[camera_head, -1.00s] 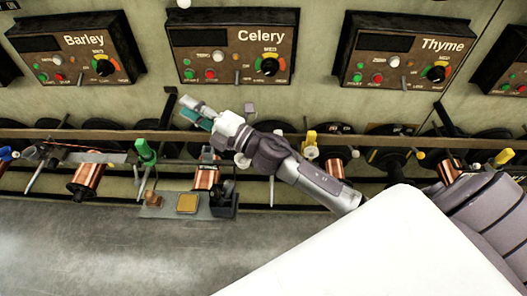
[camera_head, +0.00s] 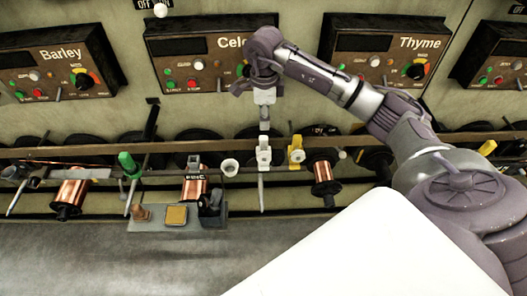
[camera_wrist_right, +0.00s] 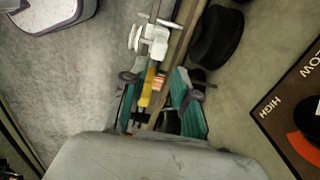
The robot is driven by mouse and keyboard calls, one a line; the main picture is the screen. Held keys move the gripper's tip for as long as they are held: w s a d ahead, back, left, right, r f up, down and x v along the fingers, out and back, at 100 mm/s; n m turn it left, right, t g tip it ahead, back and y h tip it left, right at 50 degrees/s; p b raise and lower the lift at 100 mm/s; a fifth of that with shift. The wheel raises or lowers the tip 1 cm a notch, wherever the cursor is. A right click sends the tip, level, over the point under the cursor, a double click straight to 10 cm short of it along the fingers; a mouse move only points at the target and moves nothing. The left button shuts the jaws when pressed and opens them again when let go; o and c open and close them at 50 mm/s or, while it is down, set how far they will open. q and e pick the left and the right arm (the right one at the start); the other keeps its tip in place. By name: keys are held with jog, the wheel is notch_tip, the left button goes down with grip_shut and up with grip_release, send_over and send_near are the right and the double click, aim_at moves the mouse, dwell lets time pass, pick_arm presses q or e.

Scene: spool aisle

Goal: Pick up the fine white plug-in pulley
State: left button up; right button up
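A white plug-in pulley (camera_head: 264,152) stands on the long rail, with a thin pale rod below it. White pulley parts (camera_wrist_right: 152,40) also show in the right wrist view, past the fingertips. I cannot tell whether these are fine or coarse. My right gripper (camera_head: 264,122) points down just above the white pulley in the head view. In the wrist view its teal-padded fingers (camera_wrist_right: 158,98) stand apart. A yellow pulley (camera_wrist_right: 146,90) and a copper spool appear in the gap, seemingly beyond the fingers; nothing is visibly gripped. My left gripper is not in view.
A yellow pulley (camera_head: 296,150) stands close right of the white one. Copper spools (camera_head: 321,172) line the rail (camera_head: 60,151). Control boxes (camera_head: 200,62) hang behind.

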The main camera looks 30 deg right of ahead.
aim_at(264, 137)
notch_tip(264, 137, down, 11)
jog(key=shift+a+r, duration=0.1)
grip_shut()
dwell(0.4)
